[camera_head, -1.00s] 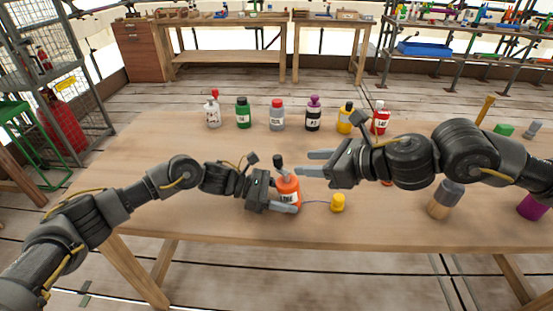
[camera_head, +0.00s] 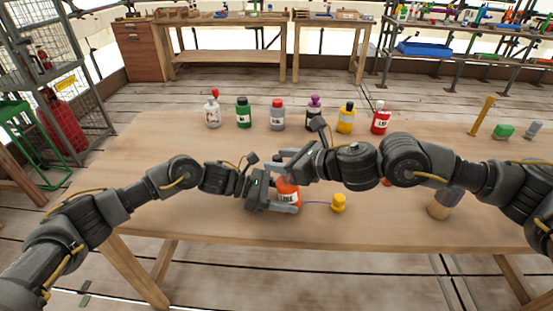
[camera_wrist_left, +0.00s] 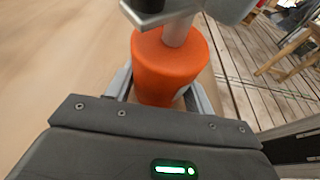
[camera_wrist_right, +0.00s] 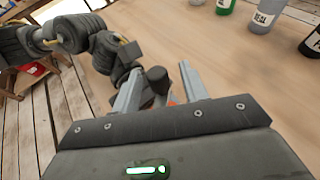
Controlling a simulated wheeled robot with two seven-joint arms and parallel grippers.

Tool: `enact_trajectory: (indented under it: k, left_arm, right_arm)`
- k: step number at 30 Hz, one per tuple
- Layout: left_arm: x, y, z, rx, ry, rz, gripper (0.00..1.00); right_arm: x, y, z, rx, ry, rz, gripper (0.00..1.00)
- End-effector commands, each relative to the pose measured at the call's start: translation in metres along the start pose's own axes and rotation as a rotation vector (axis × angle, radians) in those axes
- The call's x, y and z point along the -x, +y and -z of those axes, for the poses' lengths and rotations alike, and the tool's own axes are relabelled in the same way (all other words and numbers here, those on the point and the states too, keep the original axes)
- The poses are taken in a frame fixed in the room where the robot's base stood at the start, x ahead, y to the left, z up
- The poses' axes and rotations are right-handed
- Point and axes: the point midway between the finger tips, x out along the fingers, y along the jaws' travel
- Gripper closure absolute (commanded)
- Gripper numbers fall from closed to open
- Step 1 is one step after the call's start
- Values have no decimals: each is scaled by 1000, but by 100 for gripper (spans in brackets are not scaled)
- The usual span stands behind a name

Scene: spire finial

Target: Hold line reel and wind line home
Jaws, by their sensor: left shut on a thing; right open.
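The orange line reel (camera_head: 288,193) stands upright near the table's front edge, with a white label on its side. My left gripper (camera_head: 283,199) is shut around its body. The left wrist view shows the orange reel (camera_wrist_left: 168,62) between the fingers, with a grey post on top. My right gripper (camera_head: 281,161) is open just above the reel. In the right wrist view a dark knob (camera_wrist_right: 157,76) of the reel's crank lies between the open fingers; contact cannot be told. A thin line runs right from the reel to a yellow weight (camera_head: 338,203).
Several labelled bottles stand in a row behind, including a green one (camera_head: 243,113) and a red one (camera_head: 380,120). A wooden-and-grey cylinder (camera_head: 441,203) stands at the right, partly near my right arm. The table (camera_head: 180,225) is clear at front left.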

Motion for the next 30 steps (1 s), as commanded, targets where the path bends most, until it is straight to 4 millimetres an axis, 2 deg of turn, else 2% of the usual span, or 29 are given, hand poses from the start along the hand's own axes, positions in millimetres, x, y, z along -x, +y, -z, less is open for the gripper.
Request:
enact_trajectory:
  k: [6, 14, 24, 30]
  left_arm:
    - [0, 0, -1, -1, -1, 0, 60]
    - [0, 0, 0, -1, -1, 0, 60]
    - [0, 0, 0, -1, -1, 0, 60]
    - [0, 0, 0, -1, -1, 0, 60]
  right_arm:
    - [-14, 1, 0, 1, 0, -1, 56]
    - [-15, 0, 0, 0, 0, -1, 56]
    - [-15, 0, 0, 0, 0, 0, 99]
    - [-15, 0, 0, -2, 0, 10, 100]
